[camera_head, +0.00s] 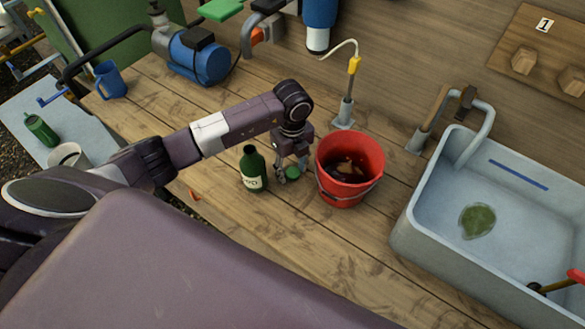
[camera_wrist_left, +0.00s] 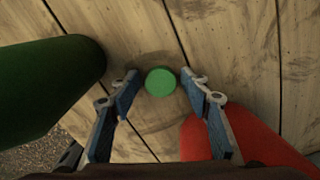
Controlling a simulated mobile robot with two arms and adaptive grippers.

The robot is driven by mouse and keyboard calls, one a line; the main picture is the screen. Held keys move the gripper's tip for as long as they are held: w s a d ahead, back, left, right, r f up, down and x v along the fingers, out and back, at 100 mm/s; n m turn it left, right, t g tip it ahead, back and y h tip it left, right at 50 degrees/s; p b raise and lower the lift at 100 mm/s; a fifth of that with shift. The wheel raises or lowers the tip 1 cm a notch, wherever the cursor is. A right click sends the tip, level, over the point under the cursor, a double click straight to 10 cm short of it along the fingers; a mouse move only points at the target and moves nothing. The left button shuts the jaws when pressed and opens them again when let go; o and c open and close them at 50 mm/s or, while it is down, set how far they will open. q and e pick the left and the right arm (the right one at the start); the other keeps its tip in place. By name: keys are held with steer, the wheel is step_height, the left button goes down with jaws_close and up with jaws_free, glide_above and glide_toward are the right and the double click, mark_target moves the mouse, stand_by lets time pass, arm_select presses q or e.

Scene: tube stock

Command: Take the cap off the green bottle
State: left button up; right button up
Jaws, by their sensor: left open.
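The green bottle (camera_head: 254,170) with a pale label stands upright on the wooden table, and its neck shows no cap on it. A round green cap (camera_head: 292,173) lies on the table just right of the bottle. My left gripper (camera_head: 291,176) points down at the cap, between the bottle and a red bucket. In the left wrist view its two fingertips (camera_wrist_left: 166,78) are apart, with the cap (camera_wrist_left: 160,82) between them and a gap on each side. The bottle (camera_wrist_left: 45,82) fills the left of that view. My right gripper is not in view.
The red bucket (camera_head: 349,184) with dark contents stands close on the gripper's right. A grey sink (camera_head: 420,225) is further right. A blue pump (camera_head: 200,58), a blue mug (camera_head: 110,80) and a tap post (camera_head: 344,112) are behind. The table in front of the bottle is mostly clear.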

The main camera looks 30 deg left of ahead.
mark_target(292, 171)
arm_select(q)
steer(key=shift+r, duration=0.35)
step_height(292, 171, up, 12)
steer(key=b, duration=0.2)
steer(key=shift+f+b, duration=0.15)
steer(key=shift+b, duration=0.15)
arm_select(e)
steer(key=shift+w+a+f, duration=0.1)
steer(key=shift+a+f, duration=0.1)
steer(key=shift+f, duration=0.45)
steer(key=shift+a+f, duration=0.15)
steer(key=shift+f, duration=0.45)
arm_select(q)
steer(key=shift+s, duration=0.1)
